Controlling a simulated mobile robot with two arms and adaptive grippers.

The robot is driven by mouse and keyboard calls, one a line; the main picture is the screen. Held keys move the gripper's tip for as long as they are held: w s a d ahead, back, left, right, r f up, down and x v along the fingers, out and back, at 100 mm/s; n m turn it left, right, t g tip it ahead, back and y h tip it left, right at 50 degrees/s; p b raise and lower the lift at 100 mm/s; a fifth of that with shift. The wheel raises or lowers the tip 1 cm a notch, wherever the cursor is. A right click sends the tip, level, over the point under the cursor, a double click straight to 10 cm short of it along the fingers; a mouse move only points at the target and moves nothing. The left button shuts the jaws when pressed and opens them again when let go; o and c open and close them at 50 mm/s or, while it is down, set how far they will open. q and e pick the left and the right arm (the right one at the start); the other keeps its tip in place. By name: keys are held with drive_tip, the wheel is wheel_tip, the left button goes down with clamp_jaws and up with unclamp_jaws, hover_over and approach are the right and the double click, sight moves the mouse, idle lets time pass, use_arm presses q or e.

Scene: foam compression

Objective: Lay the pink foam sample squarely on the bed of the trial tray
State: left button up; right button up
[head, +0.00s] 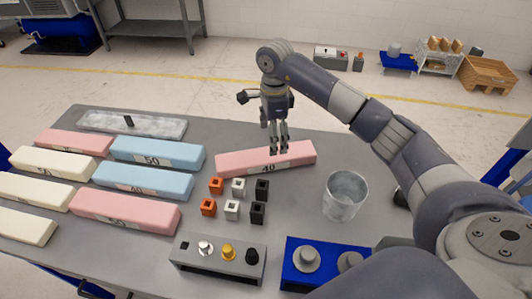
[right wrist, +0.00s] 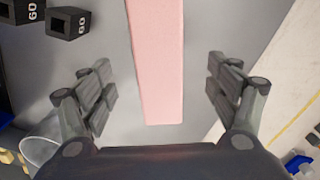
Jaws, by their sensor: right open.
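A long pink foam block (head: 240,162) marked 40 lies slightly angled on the grey table, right of the other foams. My right gripper (head: 278,150) points down over it. In the right wrist view, the open fingers (right wrist: 165,92) stand on either side of the pink foam (right wrist: 158,65), with gaps to both. I cannot tell how far above it they are. A flat grey tray (head: 160,125) with a small black upright piece lies at the table's back left; no foam shows on it. Two other pink blocks, one behind (head: 72,142) and one in front (head: 125,212), lie at left. My left gripper is out of view.
Blue foam blocks (head: 155,153) and cream blocks (head: 50,163) fill the left. Small orange, white and black cubes (head: 232,210) stand mid-table. A clear beaker (head: 345,195) stands right; weight holders (head: 218,262) stand in front.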

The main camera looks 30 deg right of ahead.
sight(266, 159)
drive_tip(key=shift+s+f+p, duration=0.25)
drive_tip(key=shift+f+p, duration=0.05)
drive_tip(key=shift+f, duration=1.05)
wheel_tip(266, 159, down, 4)
drive_tip(key=p, duration=0.2)
drive_tip(key=shift+p, duration=0.35)
drive_tip(key=shift+w+f, duration=0.1)
drive_tip(key=shift+f, duration=0.6)
drive_tip(key=c, duration=0.9)
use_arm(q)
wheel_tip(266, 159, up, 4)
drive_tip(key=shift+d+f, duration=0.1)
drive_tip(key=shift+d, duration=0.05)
